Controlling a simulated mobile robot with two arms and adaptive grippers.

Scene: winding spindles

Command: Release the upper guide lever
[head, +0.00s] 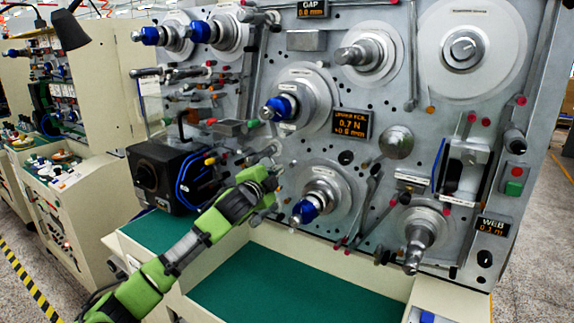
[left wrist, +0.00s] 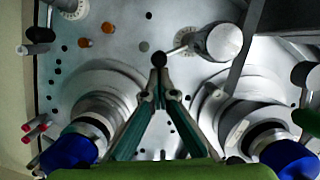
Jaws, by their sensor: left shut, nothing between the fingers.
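In the left wrist view a short silver lever with a dark ball knob (left wrist: 158,59) runs to a round silver hub (left wrist: 224,42) on the panel. I take it for the upper guide lever, but no label confirms this. My left gripper (left wrist: 160,88) is shut and empty, its fingertips just below the knob in the picture; I cannot tell if they touch. In the head view my left gripper (head: 274,164) is close to the panel, between two spindles, and hides the lever there. My right gripper is not in view.
An upper spindle (head: 313,93) and a lower spindle (head: 326,185), both with blue knobs, flank my left gripper. A black box (head: 160,178) stands left of my forearm. A lit display (head: 351,126) is to the right. The green shelf (head: 285,285) below is clear.

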